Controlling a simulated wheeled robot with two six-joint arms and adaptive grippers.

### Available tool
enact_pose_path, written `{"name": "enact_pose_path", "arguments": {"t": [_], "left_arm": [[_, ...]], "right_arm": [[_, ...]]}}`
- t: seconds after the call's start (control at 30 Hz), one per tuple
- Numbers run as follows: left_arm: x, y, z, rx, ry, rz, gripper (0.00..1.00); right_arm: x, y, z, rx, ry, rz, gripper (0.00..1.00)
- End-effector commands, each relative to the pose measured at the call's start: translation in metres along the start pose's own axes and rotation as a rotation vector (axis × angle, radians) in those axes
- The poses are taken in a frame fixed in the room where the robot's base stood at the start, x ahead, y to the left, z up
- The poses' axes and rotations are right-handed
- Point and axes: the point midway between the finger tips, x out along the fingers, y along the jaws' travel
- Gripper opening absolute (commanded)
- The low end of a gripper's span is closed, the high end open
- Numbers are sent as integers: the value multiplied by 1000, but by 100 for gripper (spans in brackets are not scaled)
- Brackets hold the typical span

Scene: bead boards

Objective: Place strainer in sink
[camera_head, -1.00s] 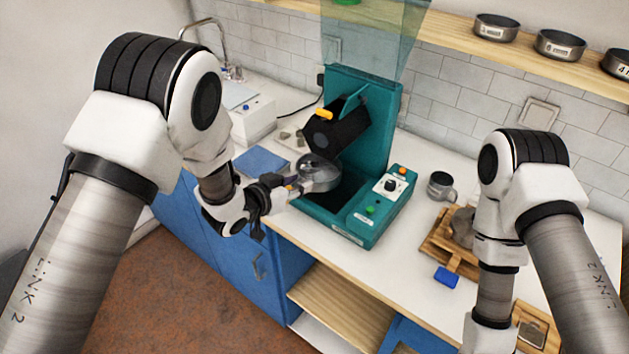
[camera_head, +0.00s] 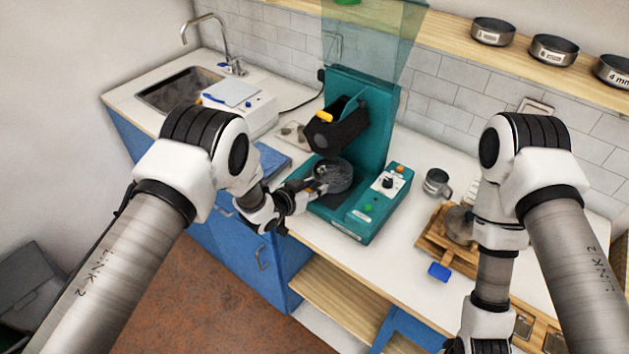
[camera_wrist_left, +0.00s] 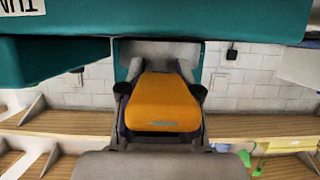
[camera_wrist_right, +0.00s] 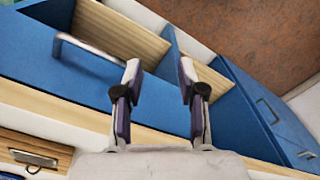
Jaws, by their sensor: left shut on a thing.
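A round grey strainer-like bowl (camera_head: 333,175) sits at the teal machine's base, below its black drum; I cannot tell whether it rests there. My left gripper (camera_head: 313,188) reaches its near left edge and is shut on it. In the left wrist view an orange part (camera_wrist_left: 162,103), apparently its handle, lies between the fingers (camera_wrist_left: 162,92); the bowl is mostly hidden there. The sink (camera_head: 180,89) is at the far left of the counter. My right gripper (camera_wrist_right: 160,85) is open and empty in the right wrist view; its fingers do not show in the head view.
The teal machine (camera_head: 360,120) has a black drum (camera_head: 338,132). A metal mug (camera_head: 436,182) and wooden tray (camera_head: 432,240) are at right. Labelled pans line the shelf (camera_head: 455,35).

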Motion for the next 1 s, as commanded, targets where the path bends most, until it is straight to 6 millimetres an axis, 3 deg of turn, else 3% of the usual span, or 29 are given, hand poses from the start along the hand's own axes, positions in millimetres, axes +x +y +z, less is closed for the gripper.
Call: {"name": "enact_pose_path", "arguments": {"t": [0.03, 0.37, 0.4, 0.47, 0.83, 1.0], "left_arm": [[0, 0, -8, 1, 4, 0, 0], [4, -1, 1, 2, 4, 0, 0], [4, 0, 1, 2, 3, 0, 40], [4, 0, 0, 2, 3, 0, 58], [2, -1, 0, 1, 3, 0, 58], [-22, 0, 5, 2, 2, -1, 58]], "right_arm": [[-11, 0, 0, 0, 0, 0, 40], [-2, 0, 0, 0, 0, 0, 40], [-2, 0, 0, 0, 0, 0, 40], [-3, 0, 0, 0, 0, 0, 40], [-8, 0, 0, 0, 0, 0, 40], [11, 0, 0, 0, 0, 0, 40]]}}
